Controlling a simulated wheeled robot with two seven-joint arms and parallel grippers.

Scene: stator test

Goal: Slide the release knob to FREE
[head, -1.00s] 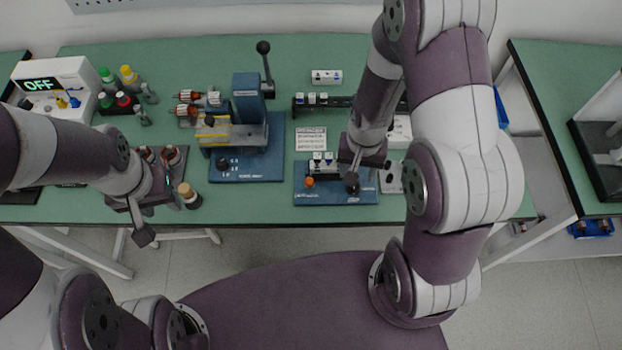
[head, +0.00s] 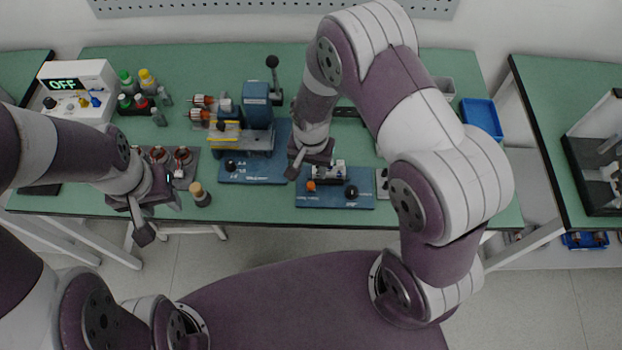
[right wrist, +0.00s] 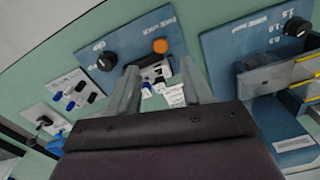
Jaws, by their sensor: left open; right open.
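My right gripper (head: 296,168) is open and empty above the left part of a small blue fixture plate (head: 335,201). The plate carries a black knob (head: 352,193), an orange button (head: 311,186) and a small block with white labels (head: 328,171). In the right wrist view the two fingers (right wrist: 160,78) are apart; the block, the orange button (right wrist: 160,46) and the black knob (right wrist: 107,61) show beyond them. A larger blue base has another black knob (head: 231,165). I cannot read FREE or tell which is the release knob. My left gripper (head: 142,222) is open near the front edge.
A blue lever press (head: 257,100) stands left of my right gripper. Behind my left arm are bottles (head: 147,82) and a box reading OFF (head: 75,75). A blue tray (head: 482,118) lies at the back right.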

